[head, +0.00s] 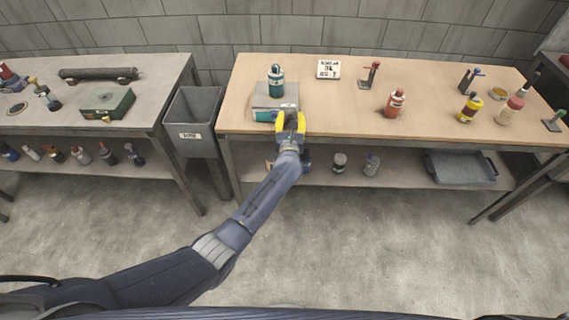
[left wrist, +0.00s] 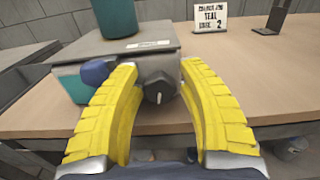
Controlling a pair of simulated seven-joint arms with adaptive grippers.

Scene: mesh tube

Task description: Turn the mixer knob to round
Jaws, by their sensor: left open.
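The mixer (head: 262,103) is a grey box with a teal side panel near the left front edge of the wooden bench. A teal bottle (head: 276,80) stands on top of it. In the left wrist view the mixer (left wrist: 125,45) shows a dark round knob (left wrist: 158,87) with a pale pointer mark, near vertical, on its front face. My left gripper (head: 291,122) has yellow fingers and is at the mixer's front. In the left wrist view the left gripper (left wrist: 158,95) is open, its fingers on either side of the knob. Whether they touch it I cannot tell. My right gripper is not in view.
A sign (head: 329,69) reading TEAL and 2 in the wrist view stands behind the mixer. A red bottle (head: 395,102) and a yellow bottle (head: 470,107) stand to the right. A grey bin (head: 192,133) stands between the two benches. The bench middle is mostly clear.

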